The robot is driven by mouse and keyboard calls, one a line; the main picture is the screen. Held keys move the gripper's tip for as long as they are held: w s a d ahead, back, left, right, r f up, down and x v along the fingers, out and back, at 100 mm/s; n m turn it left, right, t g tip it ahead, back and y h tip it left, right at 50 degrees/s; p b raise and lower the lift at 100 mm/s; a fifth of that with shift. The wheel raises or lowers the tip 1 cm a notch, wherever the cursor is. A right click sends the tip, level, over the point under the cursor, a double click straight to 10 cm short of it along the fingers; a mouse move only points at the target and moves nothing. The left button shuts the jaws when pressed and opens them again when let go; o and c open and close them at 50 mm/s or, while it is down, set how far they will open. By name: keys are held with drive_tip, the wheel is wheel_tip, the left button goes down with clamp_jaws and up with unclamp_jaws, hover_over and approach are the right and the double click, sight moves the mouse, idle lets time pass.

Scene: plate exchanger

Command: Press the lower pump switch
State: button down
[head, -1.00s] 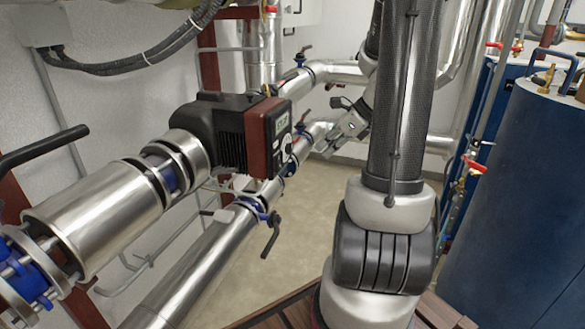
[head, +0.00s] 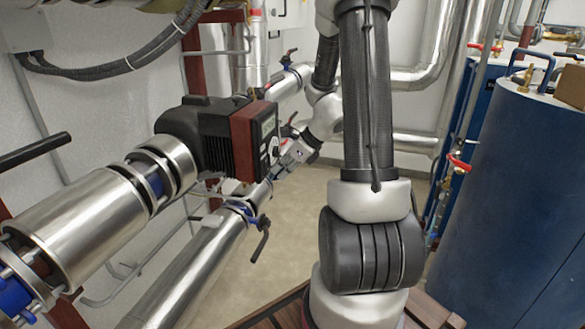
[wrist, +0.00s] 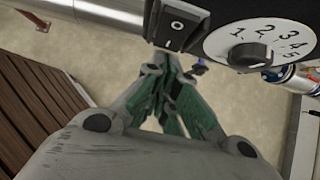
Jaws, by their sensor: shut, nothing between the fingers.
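The pump (head: 205,140) has a black ribbed body and a dark red front housing in the head view. Its panel side faces right, toward my gripper. In the wrist view a black rocker switch (wrist: 178,24) marked with an O and a white dial (wrist: 285,40) numbered 1 to 5 with a black knob show at the top. My gripper (wrist: 173,68) is shut and empty, with its green-lined fingers just below the switch in the picture. I cannot tell whether they touch it. In the head view my gripper (head: 284,162) is beside the pump's panel side, partly hard to make out.
A silver pipe (head: 190,260) with a black-handled valve (head: 260,240) runs below the pump. Blue tanks (head: 520,200) stand at the right. Beige floor (head: 300,220) is open between pipe and tanks. Wooden slats (wrist: 40,85) show at the left of the wrist view.

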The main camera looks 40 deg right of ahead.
drive_tip(key=shift+w+a, duration=0.2)
drive_tip(key=shift+w+a+f, duration=0.15)
drive_tip(key=shift+w+a, duration=0.05)
drive_tip(key=shift+w, duration=0.05)
idle(0.5)
